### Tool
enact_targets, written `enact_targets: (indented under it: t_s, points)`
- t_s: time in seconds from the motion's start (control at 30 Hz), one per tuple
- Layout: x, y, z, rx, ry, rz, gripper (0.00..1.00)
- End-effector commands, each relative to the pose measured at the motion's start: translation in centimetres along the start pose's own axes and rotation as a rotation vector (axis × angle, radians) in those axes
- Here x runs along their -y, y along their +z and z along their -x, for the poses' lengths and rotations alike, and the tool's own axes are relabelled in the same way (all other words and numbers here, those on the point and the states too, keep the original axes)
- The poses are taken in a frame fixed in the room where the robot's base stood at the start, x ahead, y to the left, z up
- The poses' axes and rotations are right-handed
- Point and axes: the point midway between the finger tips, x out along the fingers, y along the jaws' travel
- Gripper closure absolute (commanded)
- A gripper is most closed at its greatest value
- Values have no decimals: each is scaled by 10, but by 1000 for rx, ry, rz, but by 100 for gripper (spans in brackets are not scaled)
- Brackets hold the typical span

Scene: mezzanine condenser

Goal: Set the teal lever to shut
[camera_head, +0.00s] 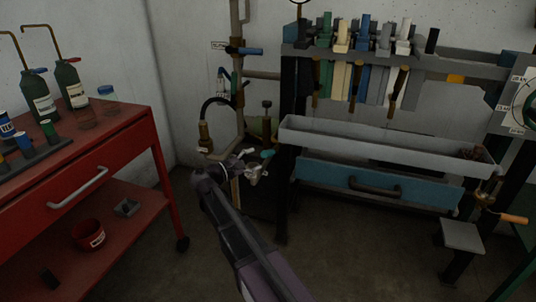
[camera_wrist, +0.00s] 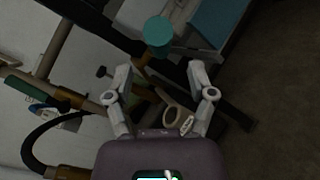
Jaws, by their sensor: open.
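The teal lever shows its rounded teal end (camera_wrist: 158,30) in the wrist view, with a brass-coloured part just below it. It lies beyond my fingertips, roughly in line with the gap between them. In the head view its teal end (camera_head: 267,154) shows close beside my gripper (camera_head: 252,168), at the pipework. My gripper is open in the wrist view (camera_wrist: 160,75), its two pale fingers spread with nothing held between them. The lever's pivot is partly hidden; I cannot tell its exact setting or whether a finger touches it.
A dark green handle (camera_wrist: 25,90) and a black hose (camera_wrist: 45,135) are left of my gripper. A grey trough (camera_head: 380,145) and blue drawer (camera_head: 375,185) stand close on the right. A red cart (camera_head: 120,160) is at left. Floor between is clear.

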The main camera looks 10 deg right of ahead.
Motion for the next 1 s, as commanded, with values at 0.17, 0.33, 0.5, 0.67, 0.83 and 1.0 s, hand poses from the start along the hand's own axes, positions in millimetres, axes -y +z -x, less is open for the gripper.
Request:
enact_targets:
  t_s: [0.17,0.33,0.5,0.67,0.83,1.0]
  points:
    - [0,0,-27,1,-1,0,29]
    - [0,0,-46,1,-1,0,29]
    - [0,0,-58,0,0,0,29]
    - [0,0,-62,0,0,0,29]
    - [0,0,-62,0,0,0,29]
    - [0,0,-62,0,0,0,56]
